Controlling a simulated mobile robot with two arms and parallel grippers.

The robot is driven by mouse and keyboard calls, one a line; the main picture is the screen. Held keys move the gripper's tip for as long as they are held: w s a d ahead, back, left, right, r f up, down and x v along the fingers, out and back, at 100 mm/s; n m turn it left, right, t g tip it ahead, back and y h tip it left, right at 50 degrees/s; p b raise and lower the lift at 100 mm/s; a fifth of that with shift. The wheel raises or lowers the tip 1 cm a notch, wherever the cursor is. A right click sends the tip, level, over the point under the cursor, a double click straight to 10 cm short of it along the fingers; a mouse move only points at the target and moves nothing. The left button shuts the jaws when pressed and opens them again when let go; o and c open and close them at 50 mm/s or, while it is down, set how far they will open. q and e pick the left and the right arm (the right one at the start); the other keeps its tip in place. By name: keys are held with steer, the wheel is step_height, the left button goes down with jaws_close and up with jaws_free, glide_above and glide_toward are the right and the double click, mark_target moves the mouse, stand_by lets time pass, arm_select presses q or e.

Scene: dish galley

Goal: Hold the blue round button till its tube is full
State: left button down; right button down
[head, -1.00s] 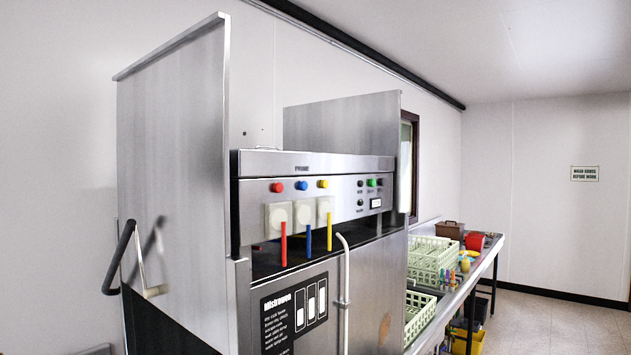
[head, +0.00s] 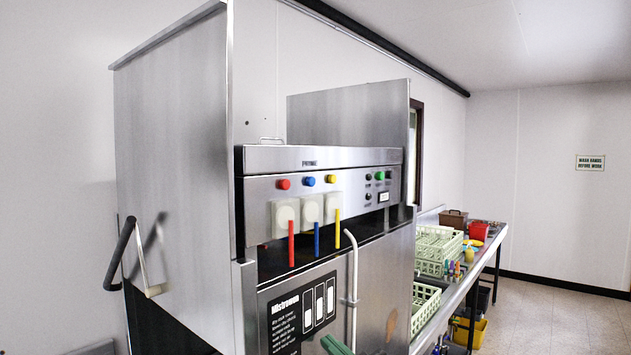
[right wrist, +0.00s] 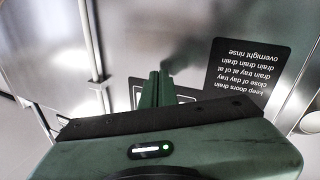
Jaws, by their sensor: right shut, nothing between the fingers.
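The blue round button (head: 309,181) is on the steel front panel, between a red button (head: 284,184) and a yellow button (head: 331,179). Nothing touches it. A blue tube (head: 317,238) hangs below it from a white box (head: 311,208); I cannot tell how full it is. My right gripper (head: 336,346) shows only its green fingertips at the bottom edge of the head view, well below the blue button. In the right wrist view its fingers (right wrist: 155,89) are shut and empty, in front of the steel front. My left gripper is not in view.
A red tube (head: 291,242) and a yellow tube (head: 338,229) hang beside the blue one. A pale bent pipe (head: 354,275) runs down the front. A black label (head: 303,308) sits below the tubes. A bench with pale green racks (head: 438,250) extends to the right.

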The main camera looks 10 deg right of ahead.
step_height(320, 180, up, 17)
steer(key=d+n+t+y, duration=0.1)
steer(key=d+t, duration=0.2)
steer(key=t, duration=0.1)
steer(key=t+y, duration=0.1)
steer(key=t, duration=0.2)
glide_toward(311, 181)
steer(key=s+d+r, duration=0.3)
steer(key=d+r, duration=0.2)
steer(key=d, duration=0.1)
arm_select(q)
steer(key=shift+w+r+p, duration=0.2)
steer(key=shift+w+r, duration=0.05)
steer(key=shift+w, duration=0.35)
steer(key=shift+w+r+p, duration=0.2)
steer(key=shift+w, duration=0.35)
arm_select(e)
steer(key=shift+s+r+n, duration=0.15)
steer(key=shift+r+n, duration=0.05)
steer(key=shift+n, duration=0.2)
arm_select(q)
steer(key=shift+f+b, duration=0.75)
arm_select(e)
steer(key=w+a, duration=0.5)
steer(key=w, duration=0.2)
steer(key=shift+a, duration=0.15)
steer(key=shift+w+a, duration=0.1)
steer(key=shift+w, duration=0.1)
